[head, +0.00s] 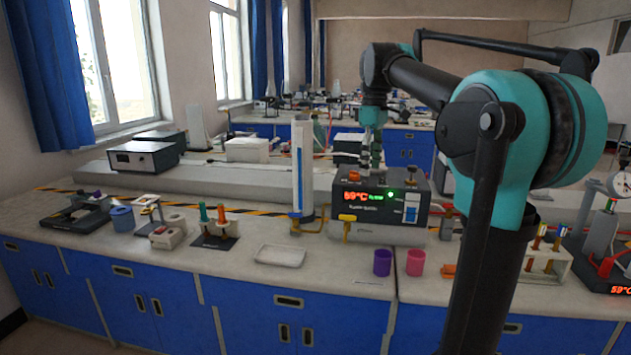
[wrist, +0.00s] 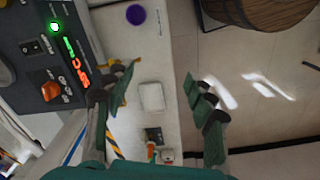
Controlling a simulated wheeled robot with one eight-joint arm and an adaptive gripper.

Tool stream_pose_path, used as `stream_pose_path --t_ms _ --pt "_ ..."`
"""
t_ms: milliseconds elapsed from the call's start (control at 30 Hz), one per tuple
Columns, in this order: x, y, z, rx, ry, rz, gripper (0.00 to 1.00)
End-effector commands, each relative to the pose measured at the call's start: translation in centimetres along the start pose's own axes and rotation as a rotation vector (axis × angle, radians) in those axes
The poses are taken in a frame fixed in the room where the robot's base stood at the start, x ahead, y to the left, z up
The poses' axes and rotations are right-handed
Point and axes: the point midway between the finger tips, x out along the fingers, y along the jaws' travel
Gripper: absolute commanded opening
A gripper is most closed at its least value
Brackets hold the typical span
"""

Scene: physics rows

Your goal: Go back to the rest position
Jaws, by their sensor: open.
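The device's front (wrist: 42,70), with a green light, an orange knob and red digits, fills the left of that view, close beside the left finger.
A purple cup (head: 382,263), a pink cup (head: 415,263) and a white tray (head: 280,256) stand on the bench front. A clear upright column (head: 303,170) stands left of the device. A tube rack (head: 545,262) is at right. In the wrist view, a round wooden object (wrist: 262,12) stands on the floor.

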Motion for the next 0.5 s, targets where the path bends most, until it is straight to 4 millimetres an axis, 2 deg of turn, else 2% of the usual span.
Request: stream_pose_path --t_ms 267,500 --pt "2.3 -0.2 0.4 0.059 0.013 0.016 0.55" --pt "5.8 -0.6 1.3 0.149 0.036 0.041 0.55"
